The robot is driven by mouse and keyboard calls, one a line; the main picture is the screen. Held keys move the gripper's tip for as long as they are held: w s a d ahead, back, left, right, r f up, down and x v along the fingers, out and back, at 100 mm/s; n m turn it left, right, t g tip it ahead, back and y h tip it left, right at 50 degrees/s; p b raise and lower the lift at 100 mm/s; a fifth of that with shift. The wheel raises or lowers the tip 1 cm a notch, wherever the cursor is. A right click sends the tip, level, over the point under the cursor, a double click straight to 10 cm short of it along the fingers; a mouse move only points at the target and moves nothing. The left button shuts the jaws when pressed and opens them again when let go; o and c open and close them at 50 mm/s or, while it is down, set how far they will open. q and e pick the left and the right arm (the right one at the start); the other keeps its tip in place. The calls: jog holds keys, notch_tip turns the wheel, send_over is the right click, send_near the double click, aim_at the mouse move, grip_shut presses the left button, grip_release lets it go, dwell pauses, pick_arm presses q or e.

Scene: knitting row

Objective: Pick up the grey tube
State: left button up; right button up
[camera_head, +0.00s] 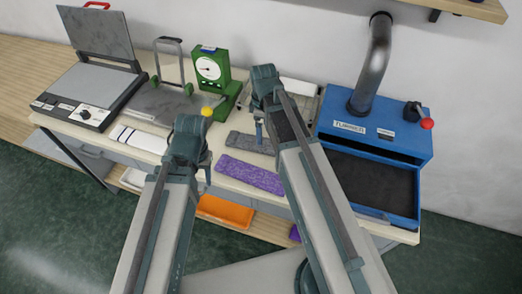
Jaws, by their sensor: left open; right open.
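The grey tube (241,142) looks like a flat, dark grey knitted piece. It lies on the table behind a purple knitted piece (250,175). My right gripper (259,139) is open and points down at the grey tube's right part; I cannot tell whether it touches it. The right arm hides the tube's right end. My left gripper (207,178) is open near the table's front edge, to the left of the purple piece. It appears empty, and its fingers are small and partly hidden by my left wrist.
A blue turner machine (375,128) with a metal pipe (374,65) stands at right, its dark drawer or tray in front. A green dial device (212,68), a press (85,92) and a white piece (138,138) are at left. An orange bin (226,211) sits below the table.

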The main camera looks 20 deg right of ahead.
pick_arm(q)
jog(key=shift+f+b, duration=0.65)
jog(key=shift+f, duration=0.5)
pick_arm(e)
jog(key=shift+f, duration=1.2)
pick_arm(q)
jog(key=shift+f, duration=0.1)
pick_arm(e)
notch_tip(320, 180, down, 5)
jog(key=b, duration=0.5)
jog(key=shift+w+d+f, duration=0.1)
jog(key=shift+w+f, duration=0.05)
pick_arm(q)
notch_tip(320, 180, down, 5)
pick_arm(e)
jog(key=c, duration=1.1)
jog(key=shift+o, duration=0.2)
